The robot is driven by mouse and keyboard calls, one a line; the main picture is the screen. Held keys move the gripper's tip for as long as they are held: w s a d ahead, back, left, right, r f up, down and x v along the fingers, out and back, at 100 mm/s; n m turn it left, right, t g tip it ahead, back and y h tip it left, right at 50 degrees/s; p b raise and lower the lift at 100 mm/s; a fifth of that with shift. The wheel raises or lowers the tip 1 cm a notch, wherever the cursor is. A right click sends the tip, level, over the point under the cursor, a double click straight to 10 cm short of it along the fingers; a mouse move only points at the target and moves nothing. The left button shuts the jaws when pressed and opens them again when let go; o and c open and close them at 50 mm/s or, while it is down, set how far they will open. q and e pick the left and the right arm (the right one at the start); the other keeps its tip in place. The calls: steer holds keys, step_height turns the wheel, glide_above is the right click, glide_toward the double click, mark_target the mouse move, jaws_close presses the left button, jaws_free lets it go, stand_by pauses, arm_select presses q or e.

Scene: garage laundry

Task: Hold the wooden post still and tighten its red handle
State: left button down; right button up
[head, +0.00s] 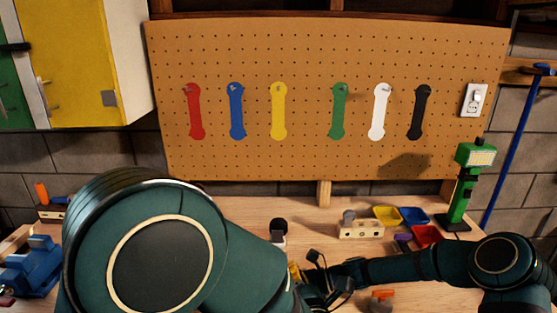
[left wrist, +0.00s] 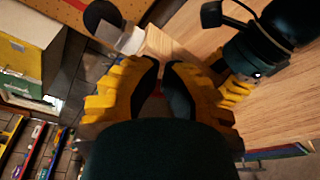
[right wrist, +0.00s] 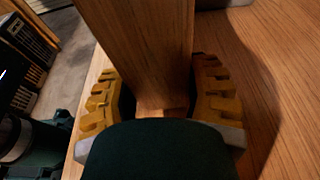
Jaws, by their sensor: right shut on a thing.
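The wooden post (right wrist: 140,50) stands between the two yellow-padded fingers of my right gripper (right wrist: 165,95), which is shut on it. In the head view, my left arm covers most of that spot. My left gripper (left wrist: 160,65) has its fingers close together, with a narrow gap between them. A small dark red patch, perhaps the red handle (left wrist: 157,88), shows in that gap. Whether the fingers press on it I cannot tell. The right gripper (left wrist: 235,90) also shows in the left wrist view, just to the right of the left one.
A black-topped white item (head: 279,232) stands on the bench (head: 245,207) behind the grippers. A wooden block (head: 360,230), coloured bins (head: 412,215) and a green lamp (head: 462,190) are at right. A blue vise (head: 30,265) is at left. A pegboard (head: 310,60) rises behind.

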arm_select(q)
steer(key=shift+f, duration=0.15)
steer(key=shift+d, duration=0.15)
stand_by(0.4)
steer(key=a+v, duration=0.1)
steer(key=v, duration=0.4)
steer(key=shift+s+d+f, duration=0.2)
steer(key=shift+s, duration=0.35)
steer(key=w+a+r, duration=0.1)
steer(key=w+r, duration=0.2)
steer(key=w, duration=0.3)
steer(key=shift+a, duration=0.2)
stand_by(0.5)
